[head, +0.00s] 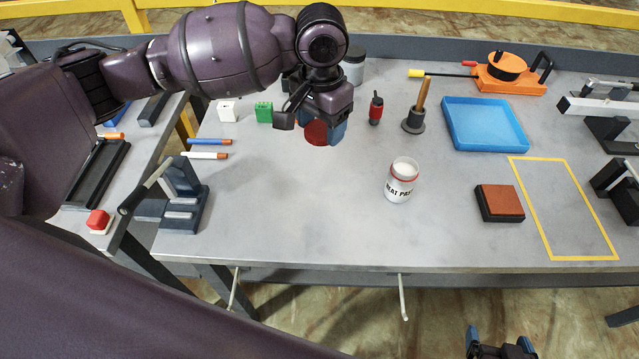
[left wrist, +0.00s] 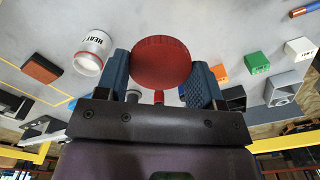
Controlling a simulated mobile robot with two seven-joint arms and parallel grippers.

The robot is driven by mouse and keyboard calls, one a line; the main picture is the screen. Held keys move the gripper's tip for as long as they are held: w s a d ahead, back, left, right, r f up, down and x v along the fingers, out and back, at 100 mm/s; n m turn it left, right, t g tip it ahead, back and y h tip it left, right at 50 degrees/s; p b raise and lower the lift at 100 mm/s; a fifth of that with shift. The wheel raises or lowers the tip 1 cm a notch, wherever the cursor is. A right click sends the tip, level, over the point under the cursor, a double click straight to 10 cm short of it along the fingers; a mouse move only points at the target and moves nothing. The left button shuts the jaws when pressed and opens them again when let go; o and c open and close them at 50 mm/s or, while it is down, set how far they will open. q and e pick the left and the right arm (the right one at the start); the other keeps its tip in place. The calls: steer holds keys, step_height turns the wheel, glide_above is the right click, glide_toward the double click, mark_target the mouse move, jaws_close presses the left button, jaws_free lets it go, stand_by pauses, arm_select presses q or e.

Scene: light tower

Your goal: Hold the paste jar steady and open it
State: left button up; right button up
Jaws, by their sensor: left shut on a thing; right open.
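The paste jar (head: 401,180) stands upright on the grey table, white with dark lettering and a red ring near its open top. It also shows in the left wrist view (left wrist: 92,52). My left gripper (head: 322,128) is shut on the round red lid (head: 315,132), held up to the left of the jar and apart from it. In the left wrist view, the lid (left wrist: 161,61) sits between the two blue fingers. My right gripper (head: 501,348) is open and empty at the bottom edge, off the table's front; nothing holds the jar.
A red-brown pad on a black base (head: 499,203) and a yellow taped rectangle (head: 563,208) lie right of the jar. Behind are a blue tray (head: 484,124), a wooden-handled tool (head: 416,110) and a small red-black bottle (head: 376,108). The table is clear in front of the jar.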

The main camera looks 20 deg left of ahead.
arm_select(q)
steer(key=b, duration=0.2)
glide_above(320, 194)
step_height(320, 194, down, 13)
steer(key=shift+r, duration=0.1)
step_height(320, 194, down, 6)
steer(key=shift+r+b, duration=0.2)
steer(key=shift+b, duration=0.1)
arm_select(e)
steer(key=f, duration=0.3)
steer(key=shift+s+f, duration=0.35)
steer(key=shift+s, duration=0.05)
arm_select(q)
steer(key=o, duration=1)
step_height(320, 194, up, 12)
steer(key=shift+r+p, duration=0.1)
steer(key=shift+p, duration=0.85)
arm_select(e)
steer(key=r, duration=0.2)
steer(key=shift+w+r, duration=0.3)
steer(key=shift+w, duration=0.05)
